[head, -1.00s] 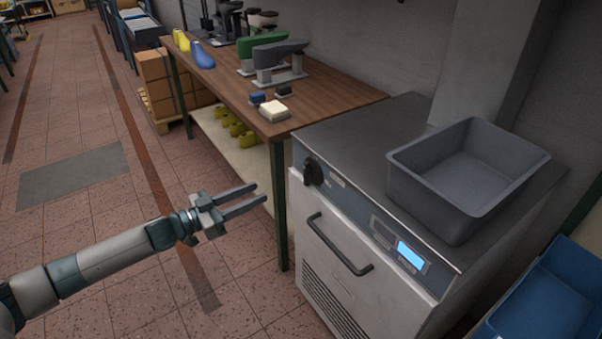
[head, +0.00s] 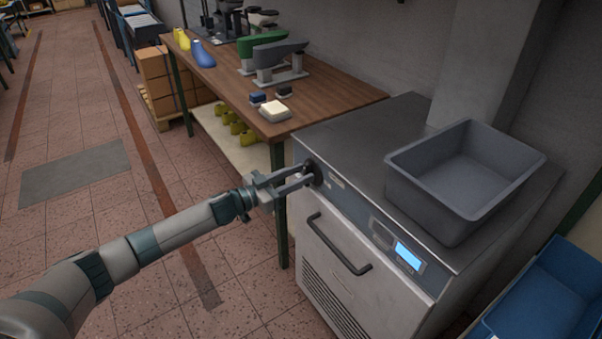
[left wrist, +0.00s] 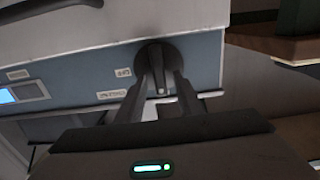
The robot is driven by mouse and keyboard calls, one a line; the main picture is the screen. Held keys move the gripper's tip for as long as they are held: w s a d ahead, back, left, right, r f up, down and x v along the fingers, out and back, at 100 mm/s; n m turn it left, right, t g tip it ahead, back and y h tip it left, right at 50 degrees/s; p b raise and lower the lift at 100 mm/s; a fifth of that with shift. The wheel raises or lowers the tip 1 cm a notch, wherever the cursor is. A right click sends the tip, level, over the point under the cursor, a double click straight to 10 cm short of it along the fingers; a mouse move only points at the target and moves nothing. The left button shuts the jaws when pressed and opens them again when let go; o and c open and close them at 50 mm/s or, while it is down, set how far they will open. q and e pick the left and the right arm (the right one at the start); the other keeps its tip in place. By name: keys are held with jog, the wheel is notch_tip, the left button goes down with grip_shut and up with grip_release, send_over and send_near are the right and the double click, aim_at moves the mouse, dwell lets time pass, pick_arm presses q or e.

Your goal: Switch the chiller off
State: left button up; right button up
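The chiller (head: 375,283) is a white and steel cabinet with a blue-grey control strip along its top front edge. Its display (head: 408,256) is lit light blue. A black rotary knob (head: 316,169) sits at the strip's left end, partly hidden by my fingers. My left gripper (head: 305,177) is at the knob. In the left wrist view, its two fingers reach to either side of the knob's raised grip (left wrist: 161,82), with small gaps seeming to show beside it. The lit display also shows there at the left edge (left wrist: 7,96). My right gripper is not in view.
A grey bin (head: 450,200) stands on the chiller's top. A wooden bench (head: 225,75) with shoe lasts and tools stands behind and left of it. A blue tray (head: 545,295) is at the lower right. The tiled floor at left is clear.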

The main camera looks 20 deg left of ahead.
pick_arm(q)
jog(key=shift+w+d, duration=0.25)
jog(key=shift+w, duration=0.1)
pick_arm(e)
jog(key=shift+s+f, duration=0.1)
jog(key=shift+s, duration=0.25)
pick_arm(q)
grip_shut()
